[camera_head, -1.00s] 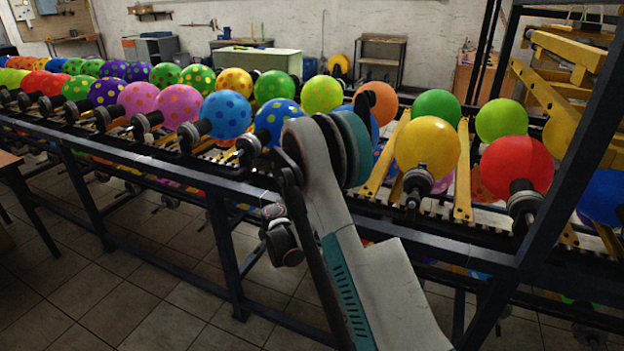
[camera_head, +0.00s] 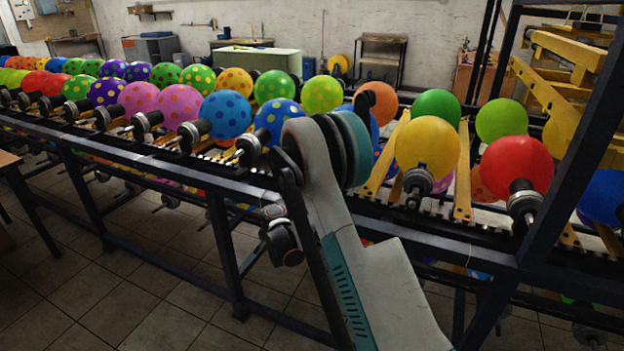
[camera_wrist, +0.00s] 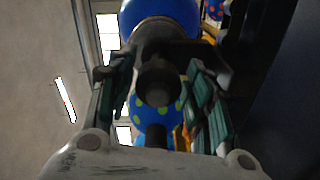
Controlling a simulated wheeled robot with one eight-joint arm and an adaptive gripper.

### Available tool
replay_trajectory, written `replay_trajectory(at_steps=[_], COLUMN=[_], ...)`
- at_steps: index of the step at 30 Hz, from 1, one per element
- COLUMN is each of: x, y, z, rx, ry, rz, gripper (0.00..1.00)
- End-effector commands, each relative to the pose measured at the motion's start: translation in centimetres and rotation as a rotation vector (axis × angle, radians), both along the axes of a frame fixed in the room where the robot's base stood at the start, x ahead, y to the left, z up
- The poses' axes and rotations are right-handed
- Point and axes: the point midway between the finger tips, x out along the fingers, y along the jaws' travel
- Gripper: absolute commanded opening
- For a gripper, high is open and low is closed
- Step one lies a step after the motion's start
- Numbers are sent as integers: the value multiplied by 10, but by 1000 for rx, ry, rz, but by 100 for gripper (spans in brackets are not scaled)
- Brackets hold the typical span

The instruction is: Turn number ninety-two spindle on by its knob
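In the wrist view a dark round knob (camera_wrist: 158,82) on a spindle is between the two green-padded fingers of my gripper (camera_wrist: 158,95). The fingers are apart, one on each side, and a gap shows between the left finger and the knob. A plain blue balloon (camera_wrist: 160,14) is above the knob, and a blue balloon with green spots (camera_wrist: 150,112) is below it. No spindle number is readable. In the head view my arm covers part of the spindle row, and my fingers cannot be made out there.
A long dark rack (camera_head: 150,163) carries balloons on spindles, spotted at left and plain at right. A yellow balloon (camera_head: 428,147) and a red balloon (camera_head: 517,165) are right of my arm. A dark post (camera_head: 560,190) slants at right. The tiled floor (camera_head: 130,290) in front is clear.

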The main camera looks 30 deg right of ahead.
Motion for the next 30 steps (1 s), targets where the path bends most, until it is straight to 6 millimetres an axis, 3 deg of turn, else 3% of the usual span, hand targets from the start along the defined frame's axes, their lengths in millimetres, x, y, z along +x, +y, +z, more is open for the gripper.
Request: replay_trajectory(at_steps=[14,30], x=[-5,-65], y=[9,85], z=[1,0], rx=[-2,-1], ry=[1,0], rz=[3,3], gripper=[56,56])
